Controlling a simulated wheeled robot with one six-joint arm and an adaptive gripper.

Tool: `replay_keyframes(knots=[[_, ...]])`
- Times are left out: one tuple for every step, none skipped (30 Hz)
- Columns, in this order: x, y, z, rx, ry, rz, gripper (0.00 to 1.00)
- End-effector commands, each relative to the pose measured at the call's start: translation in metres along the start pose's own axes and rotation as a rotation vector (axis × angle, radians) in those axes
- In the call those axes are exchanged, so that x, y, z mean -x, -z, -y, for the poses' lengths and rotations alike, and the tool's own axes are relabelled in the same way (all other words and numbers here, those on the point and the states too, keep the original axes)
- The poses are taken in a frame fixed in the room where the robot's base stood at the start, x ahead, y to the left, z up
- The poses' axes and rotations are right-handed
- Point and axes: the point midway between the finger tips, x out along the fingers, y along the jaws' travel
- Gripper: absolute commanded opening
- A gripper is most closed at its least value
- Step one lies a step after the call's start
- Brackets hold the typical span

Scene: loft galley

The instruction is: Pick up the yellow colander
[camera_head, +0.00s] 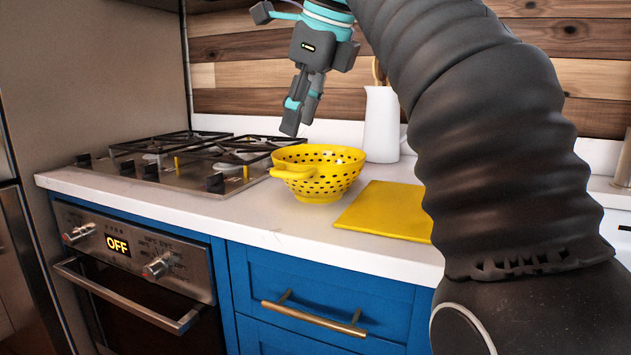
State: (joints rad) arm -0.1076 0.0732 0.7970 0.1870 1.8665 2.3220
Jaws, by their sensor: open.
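The yellow colander (323,187) stands upright on the white counter, just right of the gas hob. It is round with rows of holes, and a handle sticks out at its front left rim. My gripper (297,128) is above and slightly behind the colander's left rim, pointing down. It is open, seen nearly side-on, and it appears apart from the colander. The inside bottom of the colander is hidden by its front wall.
The gas hob (198,158) with black grates is at the left. A yellow cutting board (388,210) lies right of the colander. A white pitcher (381,125) with utensils stands behind, near the wood-panelled wall. My arm covers the right side. The counter's front strip (270,226) is clear.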

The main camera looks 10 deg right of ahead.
Motion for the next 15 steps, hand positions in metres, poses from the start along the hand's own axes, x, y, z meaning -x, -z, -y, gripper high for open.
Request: replay_keyframes(knots=[[-0.006,0.001,-0.001,0.0,-0.002,-0.002,0.42],[-0.014,0.002,-0.001,0.001,-0.003,-0.002,0.42],[-0.023,0.002,-0.001,0.001,-0.002,-0.002,0.42],[-0.029,0.002,-0.001,0.001,-0.002,-0.002,0.42],[-0.034,0.002,-0.001,0.002,-0.002,-0.001,0.42],[-0.04,0.002,-0.002,0.002,-0.002,-0.001,0.42],[-0.045,0.002,-0.002,0.003,-0.002,-0.001,0.42],[-0.049,0.001,-0.002,0.003,-0.002,0.0,0.42],[-0.053,0.001,-0.001,0.004,-0.001,0.0,0.42],[-0.056,0.001,-0.002,0.004,-0.001,0.001,0.42],[-0.058,0.001,-0.002,0.004,-0.001,0.001,0.42],[-0.06,0.0,-0.002,0.005,-0.001,0.001,0.42],[-0.061,0.0,-0.001,0.005,-0.001,0.001,0.42],[-0.062,0.0,-0.001,0.005,-0.001,0.001,0.42],[-0.064,0.0,-0.001,0.005,-0.001,0.001,0.42]])
